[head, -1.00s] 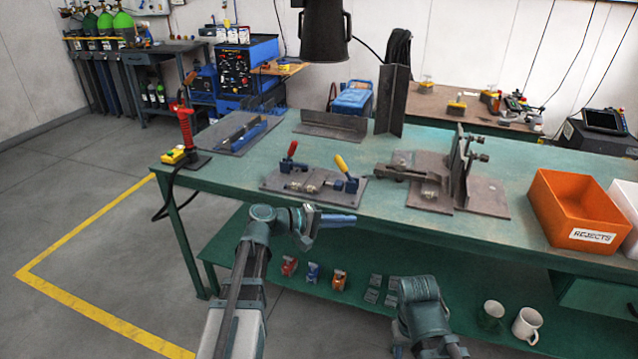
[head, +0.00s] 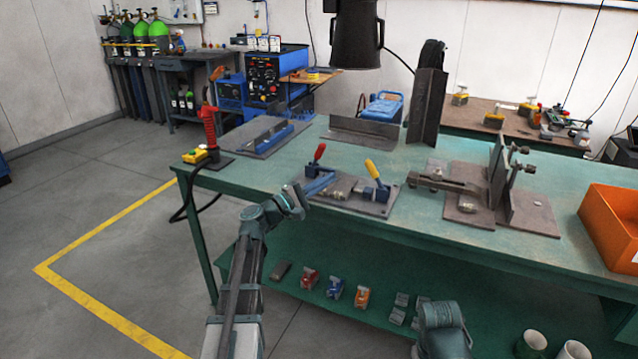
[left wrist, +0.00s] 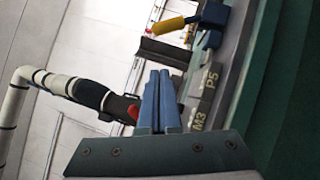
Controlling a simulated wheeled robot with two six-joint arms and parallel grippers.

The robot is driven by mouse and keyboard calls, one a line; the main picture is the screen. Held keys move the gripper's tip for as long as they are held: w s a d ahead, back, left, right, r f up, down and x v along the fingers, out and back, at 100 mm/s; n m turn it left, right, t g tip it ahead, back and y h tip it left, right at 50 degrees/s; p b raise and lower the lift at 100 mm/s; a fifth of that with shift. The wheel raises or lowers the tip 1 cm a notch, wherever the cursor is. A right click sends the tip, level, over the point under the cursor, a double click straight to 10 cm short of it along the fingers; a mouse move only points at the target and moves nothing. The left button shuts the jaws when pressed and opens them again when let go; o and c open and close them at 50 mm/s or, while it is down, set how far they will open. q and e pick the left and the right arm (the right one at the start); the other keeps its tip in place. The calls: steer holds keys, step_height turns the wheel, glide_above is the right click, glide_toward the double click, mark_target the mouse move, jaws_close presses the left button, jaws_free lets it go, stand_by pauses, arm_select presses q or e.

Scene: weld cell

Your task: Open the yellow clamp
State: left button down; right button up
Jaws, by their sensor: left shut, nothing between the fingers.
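The yellow clamp (head: 374,168) stands at the right part of a grey fixture plate (head: 375,209) near the bench's front edge. Its yellow handle points up and leans left, above a blue body. It also shows at the top of the left wrist view (left wrist: 170,25). A red-handled clamp (head: 319,153) is on the same plate, to its left. My left gripper (head: 320,184) is shut and empty, its blue fingers in front of the red-handled clamp's lower part and left of the yellow clamp. I cannot tell whether they touch anything. My right gripper is out of view.
A larger fixture (head: 470,208) with upright plates stands to the right. An orange bin (head: 612,225) is at the far right. A red-handled device (head: 209,128) stands at the bench's left corner. Bare bench top lies behind the plate.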

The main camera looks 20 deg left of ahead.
arm_select(q)
steer(key=p+x, duration=0.1)
steer(key=x, duration=0.4)
steer(key=shift+d+r, duration=0.15)
steer(key=shift+r, duration=0.05)
steer(key=shift+d+r+p, duration=0.2)
steer(key=shift+d+p, duration=0.05)
steer(key=shift+d, duration=0.25)
steer(key=shift+d+r+p, duration=0.2)
steer(key=shift+d, duration=0.3)
steer(key=shift+w+d+r, duration=0.1)
steer(key=shift+w+d, duration=0.05)
steer(key=shift+d, duration=0.45)
steer(key=shift+r, duration=0.1)
steer(key=shift+r+m+p, duration=0.6)
steer(key=shift+m+p, duration=0.1)
steer(key=shift+p, duration=0.9)
step_height(320, 180, up, 3)
steer(key=m+g+y+p, duration=0.45)
steer(key=m+p, duration=0.25)
steer(key=p, duration=0.6)
glide_above(376, 175)
steer(key=s+d, duration=0.2)
steer(key=d, duration=0.1)
steer(key=shift+d+f+m+h, duration=0.15)
steer(key=shift+d+m+h, duration=0.15)
steer(key=shift+d, duration=0.1)
